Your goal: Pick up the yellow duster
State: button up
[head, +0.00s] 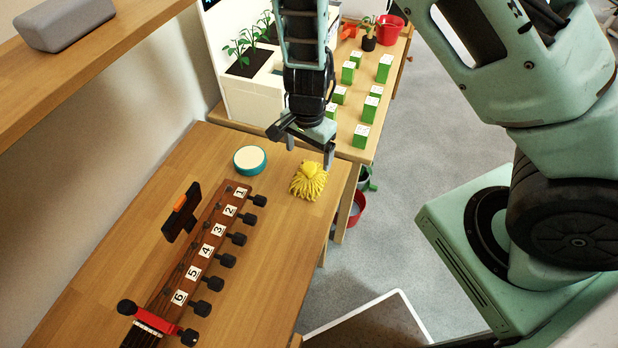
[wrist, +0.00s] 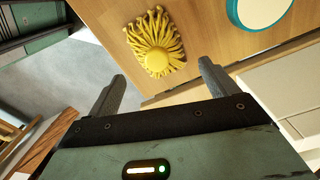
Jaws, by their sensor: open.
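The yellow duster (head: 308,181) lies on the wooden table near its right edge in the head view. It is a small stringy mop-like bundle, and it also shows in the wrist view (wrist: 156,50), beyond the fingertips. My gripper (head: 309,150) is above the far part of the table, just behind the duster in the head view. Its two fingers are apart and empty in the wrist view (wrist: 162,80). The duster is apart from the fingers.
A round teal-rimmed tin (head: 250,160) lies left of the duster. A guitar headstock (head: 205,245) with numbered pegs and a black clip-on device (head: 180,212) lie nearer. Behind, another table holds a white planter (head: 250,95) and several green-white blocks (head: 361,136).

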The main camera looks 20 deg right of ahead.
aim_at(309, 166)
jog(key=f, duration=0.4)
jog(key=f+b, duration=0.1)
jog(key=f, duration=0.2)
jog(key=shift+s+d+f, duration=0.1)
jog(key=shift+s+f, duration=0.1)
jog(key=shift+f, duration=0.15)
jog(key=c, duration=1.1)
